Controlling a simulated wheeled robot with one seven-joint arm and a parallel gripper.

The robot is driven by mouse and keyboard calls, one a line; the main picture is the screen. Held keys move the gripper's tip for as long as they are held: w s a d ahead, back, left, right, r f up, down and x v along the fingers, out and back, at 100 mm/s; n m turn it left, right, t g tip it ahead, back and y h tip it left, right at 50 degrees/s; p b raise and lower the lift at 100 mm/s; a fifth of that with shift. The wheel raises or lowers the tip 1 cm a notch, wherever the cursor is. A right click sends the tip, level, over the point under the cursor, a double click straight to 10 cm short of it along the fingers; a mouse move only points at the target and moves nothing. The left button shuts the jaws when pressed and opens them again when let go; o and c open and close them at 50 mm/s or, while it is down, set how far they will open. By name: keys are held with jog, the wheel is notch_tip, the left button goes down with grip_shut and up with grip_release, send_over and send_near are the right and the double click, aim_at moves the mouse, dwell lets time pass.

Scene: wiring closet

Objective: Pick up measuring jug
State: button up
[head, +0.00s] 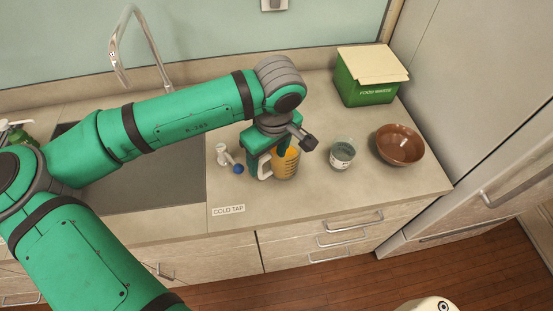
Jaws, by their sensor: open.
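The measuring jug (286,168) stands upright on the counter in the head view. It is clear with markings and looks filled with something orange. Its pale handle (265,168) is on its left side. My gripper (272,155) is open and pointing down over the jug, with green fingers at its handle side and over its top. The fingers and wrist hide part of the jug's rim. I cannot tell whether a finger touches it.
A small white item (222,154) and a blue ball-like item (238,169) lie just left. A cup (342,155), a brown bowl (400,145) and a green food waste box (365,88) stand to the right. The sink (150,185) and tap (118,62) are left.

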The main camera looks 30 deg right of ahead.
aim_at(266, 175)
jog(key=shift+w+f, duration=0.2)
jog(key=shift+f, duration=1.35)
jog(key=shift+w+a+f, duration=0.1)
jog(key=shift+w+f, duration=0.1)
jog(key=shift+f, duration=1)
jog(key=shift+w+a+f, duration=0.1)
jog(key=shift+w+f, duration=0.1)
jog(key=shift+f, duration=1)
jog(key=c, duration=1.5)
jog(key=shift+c, duration=0.2)
